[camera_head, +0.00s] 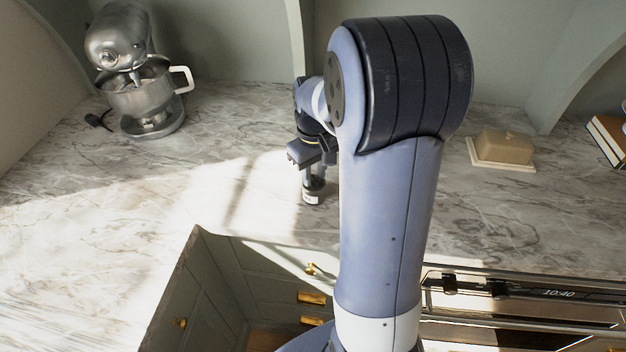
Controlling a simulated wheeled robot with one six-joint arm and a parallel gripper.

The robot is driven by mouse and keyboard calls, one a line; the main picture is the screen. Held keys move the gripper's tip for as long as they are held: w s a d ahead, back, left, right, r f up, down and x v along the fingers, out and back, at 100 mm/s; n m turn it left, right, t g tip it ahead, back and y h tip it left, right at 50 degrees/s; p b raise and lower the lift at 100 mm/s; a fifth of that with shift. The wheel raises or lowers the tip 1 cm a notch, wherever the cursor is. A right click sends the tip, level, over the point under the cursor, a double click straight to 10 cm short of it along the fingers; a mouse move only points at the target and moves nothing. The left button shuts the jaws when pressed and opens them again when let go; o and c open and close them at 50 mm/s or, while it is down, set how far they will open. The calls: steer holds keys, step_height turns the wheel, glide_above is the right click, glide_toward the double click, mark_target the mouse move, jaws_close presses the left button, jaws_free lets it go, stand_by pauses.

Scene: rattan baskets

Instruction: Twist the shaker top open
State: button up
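The shaker (311,197) is a small cylinder with a pale label at its base and a darker upper part. It stands upright on the marble counter, a little left of the picture's middle. My gripper (313,172) points down right over it, with its dark fingers at the height of the shaker's top. The top itself is mostly hidden by the fingers. At this size I cannot tell whether the fingers touch it or are closed on it. My own arm covers the area just right of the shaker.
A silver stand mixer (140,75) stands at the back left. A butter dish (502,149) sits at the back right, with books (608,138) at the right edge. An oven (520,296) and cabinet drawers (275,270) lie in front. The counter left of the shaker is clear.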

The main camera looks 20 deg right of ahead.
steer(key=o, duration=0.4)
steer(key=shift+r, duration=0.15)
steer(key=shift+r+p, duration=2.95)
steer(key=shift+r, duration=0.5)
steer(key=shift+f, duration=0.15)
step_height(320, 180, down, 7)
steer(key=b, duration=0.6)
